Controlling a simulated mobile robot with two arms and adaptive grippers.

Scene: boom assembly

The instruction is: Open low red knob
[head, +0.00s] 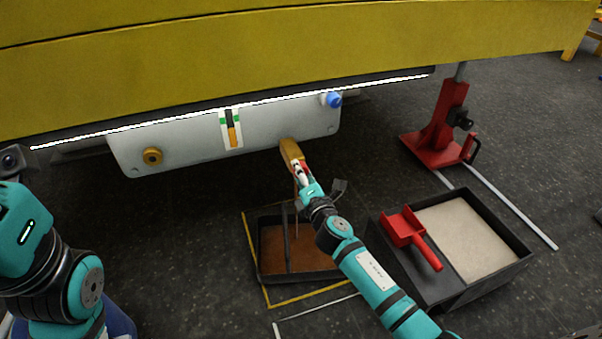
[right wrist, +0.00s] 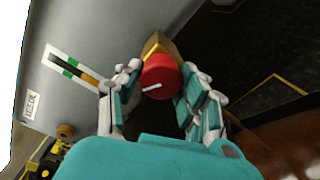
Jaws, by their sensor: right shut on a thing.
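The red knob (right wrist: 160,75) is on a yellow-brown fitting (right wrist: 155,43) at the low edge of a grey panel (head: 200,140). In the head view that fitting (head: 289,149) hangs from the panel's lower right and the knob is mostly hidden by my gripper. My right gripper (head: 300,172) has its fingers on both sides of the knob, and the right wrist view shows them closed around it (right wrist: 155,85). A white mark shows on the knob's face. Only my left arm shows at the left of the head view; its gripper fingers are out of frame.
Below the fitting is a black tray (head: 262,275) with brown liquid. A black bin (head: 520,262) with light granules and a red scoop (head: 405,230) stands right of it. A red jack (head: 440,135) stands at the right. A yellow boom (head: 280,45) spans overhead. The panel also has a level gauge (head: 231,130) and blue cap (head: 333,99).

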